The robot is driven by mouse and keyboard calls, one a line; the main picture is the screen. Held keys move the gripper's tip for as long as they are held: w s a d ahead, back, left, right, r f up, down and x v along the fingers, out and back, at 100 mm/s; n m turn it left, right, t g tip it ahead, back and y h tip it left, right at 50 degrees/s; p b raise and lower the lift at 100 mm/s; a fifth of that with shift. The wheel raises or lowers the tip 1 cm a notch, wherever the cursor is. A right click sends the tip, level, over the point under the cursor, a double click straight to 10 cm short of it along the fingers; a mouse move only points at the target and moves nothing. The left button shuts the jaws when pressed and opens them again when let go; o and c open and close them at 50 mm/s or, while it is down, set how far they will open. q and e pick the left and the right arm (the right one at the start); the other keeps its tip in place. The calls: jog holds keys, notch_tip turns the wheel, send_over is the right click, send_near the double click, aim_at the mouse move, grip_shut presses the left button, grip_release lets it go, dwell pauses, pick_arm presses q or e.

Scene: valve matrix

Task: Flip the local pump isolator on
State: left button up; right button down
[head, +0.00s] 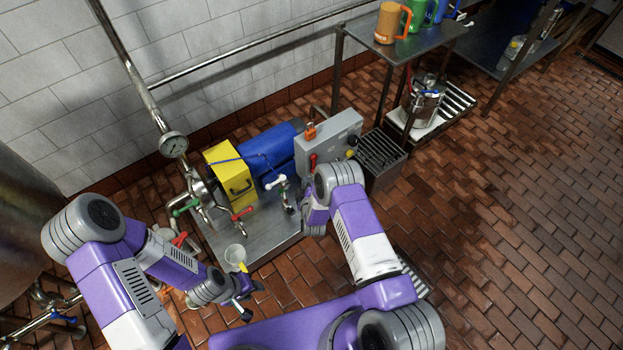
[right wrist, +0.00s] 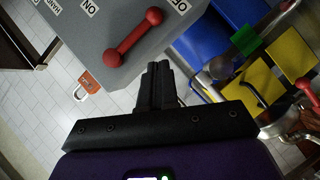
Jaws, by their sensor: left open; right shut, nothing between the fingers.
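My left gripper (head: 243,308) is open and low, in front of the pump skid.
An orange padlock (head: 310,132) hangs at the box. The blue motor (head: 268,150), yellow guard (head: 230,172) and red-handled valve (head: 242,213) crowd the steel skid. The brick floor at right is clear.

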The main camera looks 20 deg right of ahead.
jog(key=w+d+f, duration=0.1)
jog(key=w+b, duration=0.1)
jog(key=w+d+f+b, duration=0.1)
jog(key=w, duration=0.1)
jog(key=shift+d+f, duration=0.3)
jog(key=shift+f, duration=0.05)
jog(key=shift+w+d+f, duration=0.15)
jog(key=shift+w+d, duration=0.05)
jog(key=shift+d, duration=0.1)
